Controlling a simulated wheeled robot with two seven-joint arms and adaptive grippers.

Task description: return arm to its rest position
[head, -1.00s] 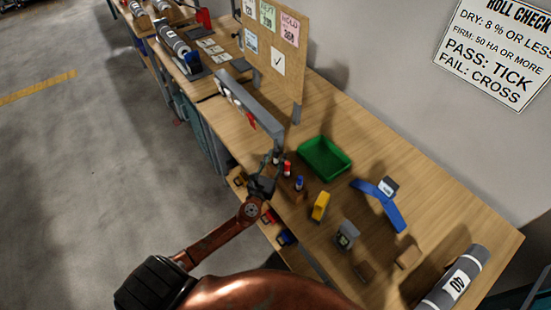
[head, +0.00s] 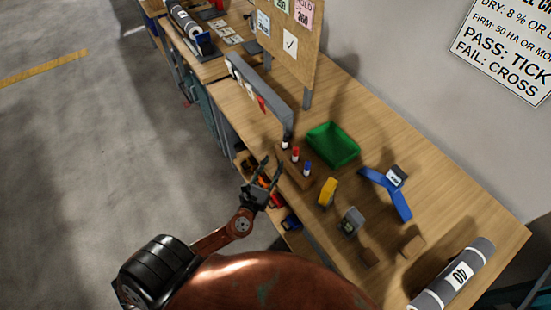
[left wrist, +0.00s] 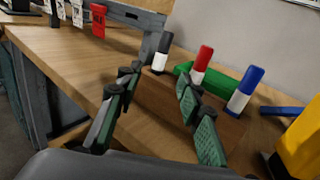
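My left gripper (head: 272,167) is open and empty, its two fingers spread near the front edge of the workbench (head: 375,132). In the left wrist view the fingers (left wrist: 155,85) have nothing between them. Beyond them stands a brown wooden holder (head: 293,173) with three upright capped markers: black (head: 285,143), red (head: 295,154) and blue (head: 307,167). The holder (left wrist: 160,108) partly hides behind the fingers in the left wrist view. The fingers look apart from the markers. My right gripper is not in view.
A green tray (head: 333,160), yellow tape dispenser (head: 327,192), grey device (head: 351,221), blue angled stand (head: 399,205) and grey roll (head: 455,275) are on the bench. A grey rail with hanging cards (head: 250,85) stands at the left. Open floor (head: 90,150) lies left of the bench.

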